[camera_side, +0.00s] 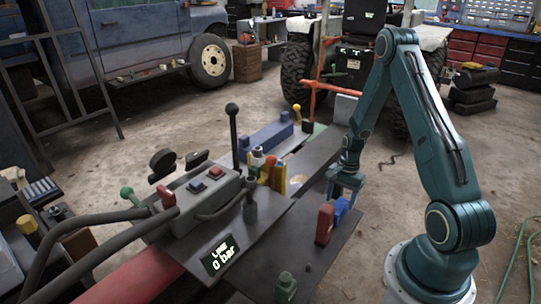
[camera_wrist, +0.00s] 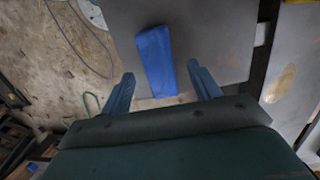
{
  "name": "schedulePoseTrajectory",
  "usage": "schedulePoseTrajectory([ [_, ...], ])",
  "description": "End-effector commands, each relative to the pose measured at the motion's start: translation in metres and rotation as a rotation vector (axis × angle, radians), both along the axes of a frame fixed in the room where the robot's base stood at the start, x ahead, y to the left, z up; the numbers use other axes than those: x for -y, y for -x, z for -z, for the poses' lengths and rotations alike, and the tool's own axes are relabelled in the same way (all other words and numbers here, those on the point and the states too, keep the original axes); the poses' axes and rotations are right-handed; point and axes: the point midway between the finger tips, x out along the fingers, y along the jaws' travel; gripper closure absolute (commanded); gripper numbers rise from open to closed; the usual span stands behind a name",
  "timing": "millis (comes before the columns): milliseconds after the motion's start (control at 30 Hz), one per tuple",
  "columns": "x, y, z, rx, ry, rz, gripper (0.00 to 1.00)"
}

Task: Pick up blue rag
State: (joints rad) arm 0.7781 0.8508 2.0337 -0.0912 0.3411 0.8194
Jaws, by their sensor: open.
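The blue rag (camera_wrist: 155,58) lies on a grey metal plate (camera_wrist: 220,40) in the wrist view, as a long folded strip. It also shows in the side view (camera_side: 341,208), partly hidden by my gripper. My gripper (camera_wrist: 160,70) is open, with one finger on each side of the rag's near end. In the side view my gripper (camera_side: 347,188) is just above the rag. I cannot tell whether the fingers touch it.
A red block (camera_side: 325,224) stands close beside the rag. To the left are a control box with levers (camera_side: 205,190) and a pressure display (camera_side: 220,255). A green object (camera_side: 285,287) stands at the plate's front. Colored bottles (camera_side: 279,178) stand further back.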

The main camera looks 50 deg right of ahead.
Motion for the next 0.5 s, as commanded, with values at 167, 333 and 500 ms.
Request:
schedulePoseTrajectory([
  [167, 0.0, 0.0, 0.001, 0.0, 0.001, 0.0, 0.38],
  [333, -0.001, 0.0, 0.006, -0.001, -0.001, 0.0, 0.38],
  [500, -0.003, 0.001, 0.022, -0.002, -0.002, 0.0, 0.38],
])
